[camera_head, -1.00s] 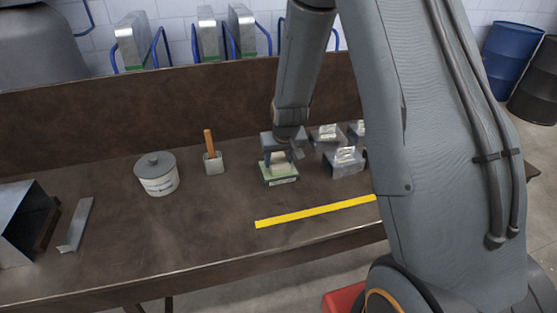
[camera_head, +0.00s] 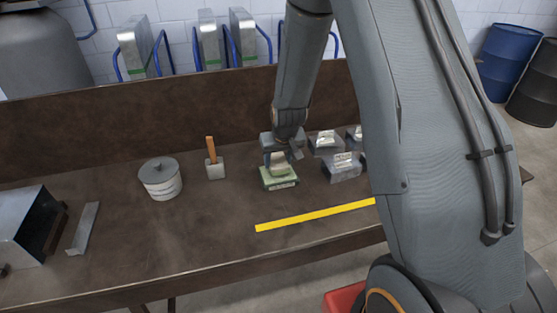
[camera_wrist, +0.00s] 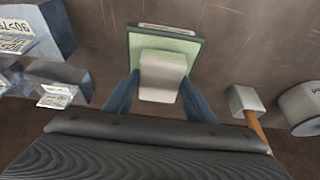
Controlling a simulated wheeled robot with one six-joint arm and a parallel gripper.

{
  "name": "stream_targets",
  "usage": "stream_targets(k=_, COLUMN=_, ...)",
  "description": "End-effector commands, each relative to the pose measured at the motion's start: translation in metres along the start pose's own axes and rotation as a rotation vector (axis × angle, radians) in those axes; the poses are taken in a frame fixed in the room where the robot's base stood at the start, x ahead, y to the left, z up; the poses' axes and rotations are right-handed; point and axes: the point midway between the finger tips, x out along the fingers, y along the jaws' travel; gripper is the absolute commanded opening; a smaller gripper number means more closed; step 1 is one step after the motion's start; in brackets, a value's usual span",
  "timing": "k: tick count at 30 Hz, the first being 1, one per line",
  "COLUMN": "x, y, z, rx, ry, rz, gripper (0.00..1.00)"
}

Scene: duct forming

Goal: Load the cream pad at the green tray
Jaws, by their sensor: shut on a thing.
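The green tray (camera_head: 281,184) sits on the brown bench below my gripper. It also shows in the wrist view (camera_wrist: 196,52), with a pale green top face. The cream pad (camera_wrist: 162,78) is a small rounded block between my two fingers. It shows as a pale patch over the tray in the head view (camera_head: 279,168). My gripper (camera_head: 278,162) points down and is shut on the cream pad, with a finger on each side in the wrist view (camera_wrist: 160,88). The pad overlaps the tray in both views; I cannot tell whether it touches it.
Metal blocks with labels (camera_head: 343,168) stand close right of the tray. A grey block with an orange handle (camera_head: 215,168) and a lidded pot (camera_head: 160,180) stand to the left. A yellow strip (camera_head: 315,214) lies in front. The bench between the pot and strip is clear.

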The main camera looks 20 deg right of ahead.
Motion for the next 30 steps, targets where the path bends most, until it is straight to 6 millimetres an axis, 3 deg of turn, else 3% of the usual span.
stream_targets(k=21, x=-0.035, y=0.0, z=-0.014, rx=0.001, ry=0.0, rz=0.0, gripper=0.32)
stream_targets(k=30, x=-0.042, y=0.0, z=-0.018, rx=0.001, ry=0.001, rz=0.0, gripper=0.32)
